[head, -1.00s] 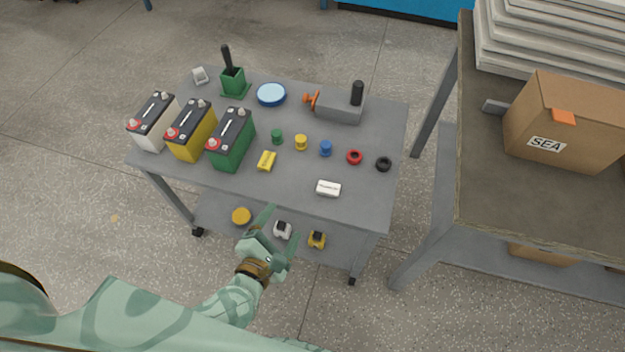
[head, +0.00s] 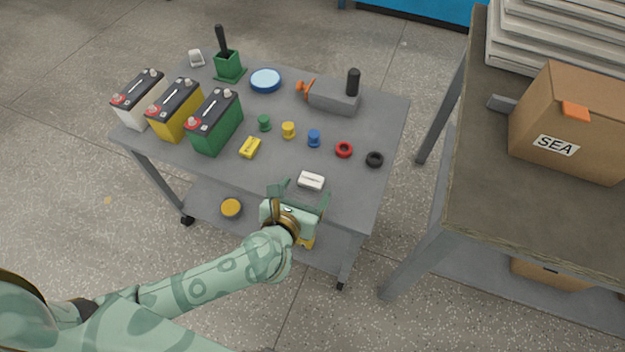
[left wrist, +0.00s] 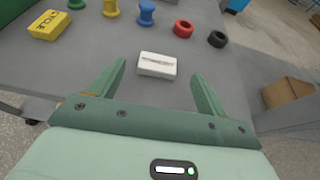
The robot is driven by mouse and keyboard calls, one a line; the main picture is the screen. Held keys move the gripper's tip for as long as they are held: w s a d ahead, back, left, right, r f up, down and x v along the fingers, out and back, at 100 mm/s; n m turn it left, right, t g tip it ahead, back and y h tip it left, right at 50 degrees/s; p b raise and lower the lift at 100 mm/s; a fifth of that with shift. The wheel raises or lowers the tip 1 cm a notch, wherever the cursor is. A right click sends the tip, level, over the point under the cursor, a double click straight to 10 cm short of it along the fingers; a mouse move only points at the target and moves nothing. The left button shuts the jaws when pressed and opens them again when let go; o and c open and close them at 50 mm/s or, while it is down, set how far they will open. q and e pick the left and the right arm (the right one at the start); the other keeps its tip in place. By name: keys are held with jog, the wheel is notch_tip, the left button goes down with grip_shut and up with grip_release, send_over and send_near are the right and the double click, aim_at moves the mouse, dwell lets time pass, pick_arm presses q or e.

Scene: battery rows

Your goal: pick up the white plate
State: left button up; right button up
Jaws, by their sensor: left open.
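My left gripper (head: 304,189) is open at the front edge of the cart, just short of the plate. In the left wrist view the plate (left wrist: 157,65) lies ahead, between the lines of the two open green fingers (left wrist: 158,82), apart from both. My right gripper is in neither view.
A yellow labelled block (head: 250,148) lies left of the plate. Green, yellow and blue spools, a red ring (head: 344,150) and a black ring (head: 375,159) stand behind it. Three batteries fill the cart's left side. A wooden-topped table (head: 490,200) stands at right.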

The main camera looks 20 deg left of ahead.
aim_at(310, 183)
pick_arm(q)
jog(key=x, duration=0.2)
jog(key=b+x, duration=0.1)
jog(key=shift+w+a+f, duration=0.1)
jog(key=shift+w+f, duration=0.15)
jog(key=shift+f, duration=0.2)
jog(key=shift+r, duration=0.2)
jog(key=c, duration=1)
jog(key=shift+c, duration=0.2)
